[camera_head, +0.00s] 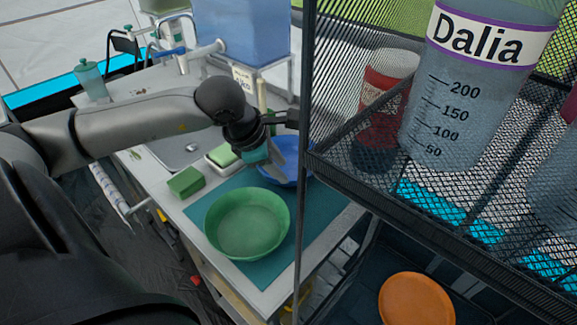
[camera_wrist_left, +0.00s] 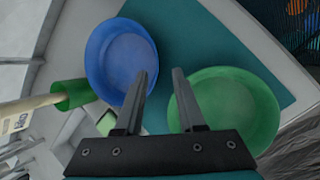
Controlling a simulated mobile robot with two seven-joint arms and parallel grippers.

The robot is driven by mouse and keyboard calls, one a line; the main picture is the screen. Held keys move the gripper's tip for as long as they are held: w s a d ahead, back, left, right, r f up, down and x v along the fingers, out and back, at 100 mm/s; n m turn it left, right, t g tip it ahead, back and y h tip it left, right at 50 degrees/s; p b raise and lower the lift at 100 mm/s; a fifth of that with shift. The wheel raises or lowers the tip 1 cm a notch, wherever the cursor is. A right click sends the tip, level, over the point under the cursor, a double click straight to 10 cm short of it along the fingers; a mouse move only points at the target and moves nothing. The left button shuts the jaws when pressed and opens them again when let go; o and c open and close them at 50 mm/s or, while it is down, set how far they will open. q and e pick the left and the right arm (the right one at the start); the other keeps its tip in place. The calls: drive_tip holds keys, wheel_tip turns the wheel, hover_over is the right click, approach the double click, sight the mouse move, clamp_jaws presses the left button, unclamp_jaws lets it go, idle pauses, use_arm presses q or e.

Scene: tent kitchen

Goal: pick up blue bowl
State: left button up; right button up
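The blue bowl (camera_head: 288,170) sits on the teal mat (camera_head: 268,270) behind the green bowl, partly hidden by my left gripper (camera_head: 277,160) and a rack post. In the left wrist view the blue bowl (camera_wrist_left: 120,60) is at upper left. My left gripper (camera_wrist_left: 161,73) is open and empty there. Its left finger overlaps the bowl's right side, and its right finger is beyond the rim, next to the green bowl (camera_wrist_left: 225,107). I cannot tell how high the fingertips are above the rim. My right gripper is not in view.
The green bowl (camera_head: 247,222) stands on the mat in front. A green sponge (camera_head: 186,182) and a sink (camera_head: 180,149) are to the left. A black mesh rack (camera_head: 303,230) with a "Dalia" cup (camera_head: 470,85) stands close on the right. An orange dish (camera_head: 417,299) is lower right.

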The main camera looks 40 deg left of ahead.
sight(292, 180)
use_arm(q)
drive_tip(key=shift+x, duration=1.8)
drive_tip(key=x, duration=0.2)
drive_tip(key=b+x, duration=0.1)
drive_tip(key=x, duration=0.1)
drive_tip(key=shift+w+a, duration=0.25)
drive_tip(key=shift+w+f, duration=0.15)
drive_tip(key=shift+f, duration=0.25)
use_arm(e)
drive_tip(key=shift+w+d+f, duration=0.65)
drive_tip(key=shift+w+d, duration=0.05)
drive_tip(key=shift+d, duration=0.2)
use_arm(q)
drive_tip(key=shift+c, duration=0.4)
clamp_jaws()
use_arm(e)
drive_tip(key=shift+a, duration=0.3)
drive_tip(key=shift+s, duration=0.3)
